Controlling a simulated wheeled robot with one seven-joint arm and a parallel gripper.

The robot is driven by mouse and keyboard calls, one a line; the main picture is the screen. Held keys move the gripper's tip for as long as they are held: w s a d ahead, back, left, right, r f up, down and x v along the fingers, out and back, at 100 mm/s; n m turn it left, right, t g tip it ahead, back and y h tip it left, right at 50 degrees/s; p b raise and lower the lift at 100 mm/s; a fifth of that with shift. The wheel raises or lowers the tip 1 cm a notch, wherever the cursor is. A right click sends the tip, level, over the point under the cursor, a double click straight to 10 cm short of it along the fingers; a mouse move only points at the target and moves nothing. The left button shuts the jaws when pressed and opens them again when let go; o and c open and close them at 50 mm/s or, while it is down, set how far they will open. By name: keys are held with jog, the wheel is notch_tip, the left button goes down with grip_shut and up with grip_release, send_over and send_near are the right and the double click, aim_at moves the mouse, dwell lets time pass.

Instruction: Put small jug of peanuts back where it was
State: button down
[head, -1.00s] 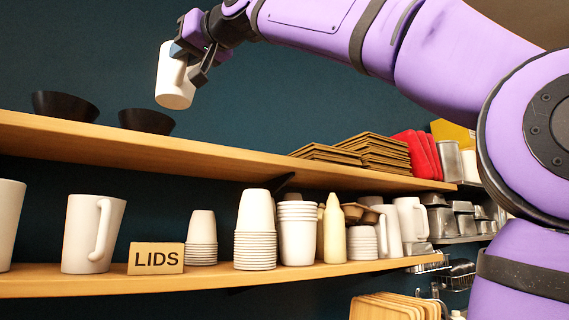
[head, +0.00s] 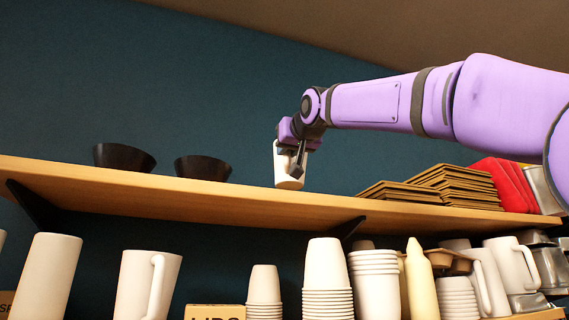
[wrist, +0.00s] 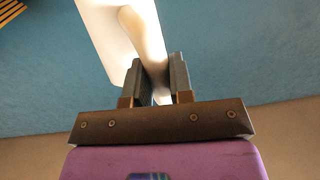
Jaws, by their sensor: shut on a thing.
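My gripper (head: 297,160) is shut on the handle of a small white jug (head: 286,172). The jug is near upright, its bottom just at the line of the upper shelf's front edge. I cannot tell whether it touches the shelf, as the shelf top is seen from below. In the wrist view the jug's white body (wrist: 105,25) lies beyond the fingers, and its handle runs between the two fingertips of my gripper (wrist: 155,82). The jug's contents are hidden.
The upper wooden shelf (head: 110,183) holds two black bowls (head: 202,168) left of the jug and stacked brown trays (head: 455,187) with red items (head: 507,184) to its right. Shelf room beside the jug looks free. Cups and jugs (head: 148,285) stand on the lower shelf.

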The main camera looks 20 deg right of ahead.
jog(key=shift+w+a+f, duration=0.1)
jog(key=shift+w+a, duration=0.2)
jog(key=shift+w, duration=0.3)
jog(key=shift+a+f, duration=0.1)
jog(key=shift+f, duration=1.6)
jog(key=shift+f, duration=0.1)
jog(key=c, duration=1)
grip_release()
jog(key=s, duration=0.8)
jog(key=s+d, duration=0.1)
jog(key=s, duration=0.3)
